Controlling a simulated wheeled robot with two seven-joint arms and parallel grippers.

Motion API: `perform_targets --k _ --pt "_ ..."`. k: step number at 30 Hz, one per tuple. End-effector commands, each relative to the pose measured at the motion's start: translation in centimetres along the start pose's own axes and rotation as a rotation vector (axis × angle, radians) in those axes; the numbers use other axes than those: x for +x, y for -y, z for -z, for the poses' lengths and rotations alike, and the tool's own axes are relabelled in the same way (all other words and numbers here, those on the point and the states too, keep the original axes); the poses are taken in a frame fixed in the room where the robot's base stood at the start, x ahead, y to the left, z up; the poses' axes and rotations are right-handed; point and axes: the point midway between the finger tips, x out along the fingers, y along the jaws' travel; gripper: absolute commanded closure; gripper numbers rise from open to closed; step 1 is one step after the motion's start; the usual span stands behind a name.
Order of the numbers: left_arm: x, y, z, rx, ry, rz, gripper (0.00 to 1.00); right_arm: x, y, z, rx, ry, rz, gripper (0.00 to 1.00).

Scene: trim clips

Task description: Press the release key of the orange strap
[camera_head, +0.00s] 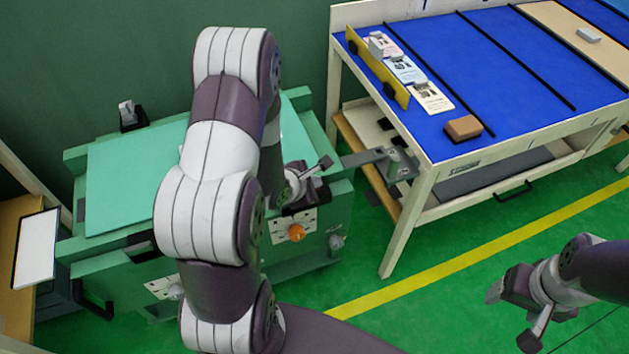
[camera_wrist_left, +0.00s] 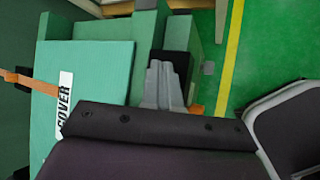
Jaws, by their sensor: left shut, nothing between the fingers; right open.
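The orange strap (camera_wrist_left: 32,84) runs across the left part of the green cover (camera_wrist_left: 98,72) in the left wrist view, beside a white label reading COVER (camera_wrist_left: 64,100). In the head view my left arm hides the strap. My left gripper (camera_wrist_left: 160,68) is shut and empty, its fingertips over or beside a black block (camera_wrist_left: 178,63) at the cover's right edge. I cannot tell whether they touch, or which part is the release key. In the head view the left gripper (camera_head: 303,178) is at the machine's right front corner. My right gripper (camera_head: 514,314) is open and empty over the floor.
An orange knob (camera_head: 296,232) sits on the machine's front panel. A grey bracket (camera_head: 385,160) stands out from the blue-topped table (camera_head: 490,65), close right of my left gripper. A brown block (camera_head: 463,127) and cards lie on the table. Green floor (camera_head: 440,260) is clear between.

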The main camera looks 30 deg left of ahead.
Motion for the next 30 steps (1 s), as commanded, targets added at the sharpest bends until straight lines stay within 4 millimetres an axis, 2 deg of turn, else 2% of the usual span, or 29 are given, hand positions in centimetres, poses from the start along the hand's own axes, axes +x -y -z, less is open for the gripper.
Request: perform_targets --k 1,11,25,30 --pt "0.1 -1.1 -0.7 0.015 0.020 -0.025 1.00 -0.1 0.0 0.0 0.000 0.000 0.000 0.30" --pt "-0.2 -1.7 -1.2 0.019 0.026 -0.036 1.00 -0.6 0.0 0.1 0.000 0.000 0.000 0.30" --pt "-3.4 -3.5 -3.0 0.013 0.018 -0.029 1.00 -5.4 0.0 0.6 0.000 0.000 0.000 0.30" --pt "-3.8 -3.7 -3.3 0.012 0.017 -0.028 1.00 -6.1 0.0 0.7 0.000 0.000 0.000 0.30"
